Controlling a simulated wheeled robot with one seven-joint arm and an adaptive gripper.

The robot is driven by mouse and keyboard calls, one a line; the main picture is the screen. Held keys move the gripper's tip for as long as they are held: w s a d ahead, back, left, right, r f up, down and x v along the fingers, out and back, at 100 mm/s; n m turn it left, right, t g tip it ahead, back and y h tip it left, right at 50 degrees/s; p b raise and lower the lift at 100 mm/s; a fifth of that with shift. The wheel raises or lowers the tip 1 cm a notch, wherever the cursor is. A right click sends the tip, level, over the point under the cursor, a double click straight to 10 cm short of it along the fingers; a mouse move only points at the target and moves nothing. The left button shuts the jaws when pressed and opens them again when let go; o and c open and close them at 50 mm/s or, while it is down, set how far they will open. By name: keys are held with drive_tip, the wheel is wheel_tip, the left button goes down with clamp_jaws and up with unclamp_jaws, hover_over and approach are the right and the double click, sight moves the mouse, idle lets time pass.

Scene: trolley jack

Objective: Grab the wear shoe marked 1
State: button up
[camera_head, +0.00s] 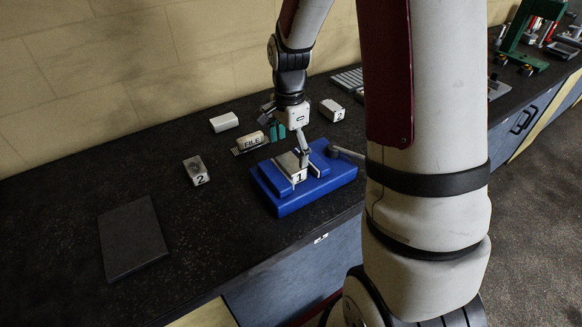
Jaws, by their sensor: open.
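The wear shoe marked 1 (291,169) is a small pale grey block with a black "1" on its front face. It sits in the middle of a blue holder (306,200) on the dark worktop. My gripper (290,149) is open and points down over the shoe. One finger reaches down near the shoe's top right side; a teal part of the gripper shows behind and to the left. I cannot tell whether any finger touches the shoe. The gripper partly hides the shoe's top and the back of the holder.
A block marked 2 (196,171) lies left, and another marked 2 (332,110) lies behind right. A FILE-labelled item (252,142) is close behind the holder. A white block (224,122) and a dark plate (132,238) lie left. A grey bar (348,153) lies right of the holder.

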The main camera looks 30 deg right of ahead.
sight(291, 162)
drive_tip(key=f, duration=0.1)
drive_tip(key=f+p, duration=0.1)
drive_tip(key=f, duration=0.2)
drive_tip(key=shift+s+f, duration=0.1)
drive_tip(key=shift+s, duration=0.25)
drive_tip(key=shift+w+f, duration=0.1)
drive_tip(key=shift+f, duration=0.45)
drive_tip(key=shift+c, duration=0.6)
drive_tip(key=shift+w, duration=0.1)
drive_tip(key=c, duration=1.9)
drive_tip(key=shift+r, duration=0.15)
